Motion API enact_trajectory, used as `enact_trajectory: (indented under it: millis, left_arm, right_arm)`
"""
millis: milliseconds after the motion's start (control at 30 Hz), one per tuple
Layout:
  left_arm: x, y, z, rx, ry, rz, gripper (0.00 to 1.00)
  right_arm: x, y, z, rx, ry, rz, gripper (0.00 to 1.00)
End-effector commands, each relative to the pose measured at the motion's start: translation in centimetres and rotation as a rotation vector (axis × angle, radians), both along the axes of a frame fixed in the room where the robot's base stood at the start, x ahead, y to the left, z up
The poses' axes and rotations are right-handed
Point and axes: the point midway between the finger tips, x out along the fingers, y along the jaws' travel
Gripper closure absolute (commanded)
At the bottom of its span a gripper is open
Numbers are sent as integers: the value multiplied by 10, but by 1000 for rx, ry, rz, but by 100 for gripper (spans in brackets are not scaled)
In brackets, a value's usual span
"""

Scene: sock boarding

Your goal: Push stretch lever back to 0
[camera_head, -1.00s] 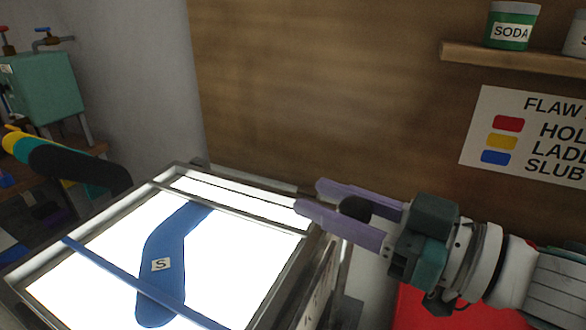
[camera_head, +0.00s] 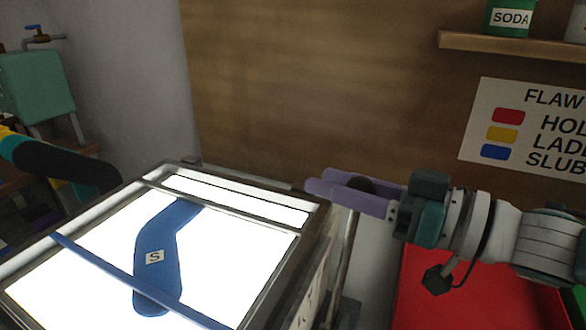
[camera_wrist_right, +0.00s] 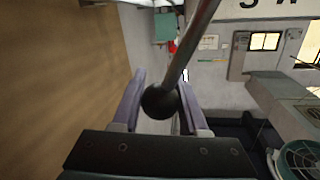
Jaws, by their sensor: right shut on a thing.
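The stretch lever shows as a black ball knob (camera_head: 361,184) on a thin metal rod (camera_head: 346,240) beside the right edge of the lit board (camera_head: 308,222). My right gripper (camera_head: 316,183) has long purple fingers, one on each side of the knob, shut on it. In the right wrist view the knob (camera_wrist_right: 160,101) sits between the fingers and the rod (camera_wrist_right: 192,45) runs up out of the picture. Marks on the board's side (camera_head: 310,293) are too slanted to read, and the lever's lower end is hard to make out. My left gripper is not in view.
A blue sock (camera_head: 160,235) marked S lies on the lit board, under a blue bar (camera_head: 105,266). A red bin (camera_head: 470,295) stands at the lower right below my right arm. A wooden wall (camera_head: 300,90) and a shelf (camera_head: 520,46) rise behind.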

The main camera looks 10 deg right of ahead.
Motion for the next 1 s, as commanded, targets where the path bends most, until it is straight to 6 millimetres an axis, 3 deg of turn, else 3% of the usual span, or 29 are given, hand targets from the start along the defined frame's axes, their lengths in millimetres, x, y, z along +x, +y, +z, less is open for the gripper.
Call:
enact_trajectory:
  millis: [233,267,500,800,1000]
  left_arm:
    - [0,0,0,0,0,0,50]
    - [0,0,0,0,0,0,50]
    - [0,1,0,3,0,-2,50]
    - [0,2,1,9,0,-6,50]
    - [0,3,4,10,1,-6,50]
  right_arm:
    - [2,-4,-2,-12,4,-14,100]
    - [3,-4,-2,-12,4,-15,56]
    - [2,-4,-2,-10,2,-11,29]
    - [0,-5,-1,-8,2,-10,27]
    - [-20,-26,0,-11,5,-11,27]
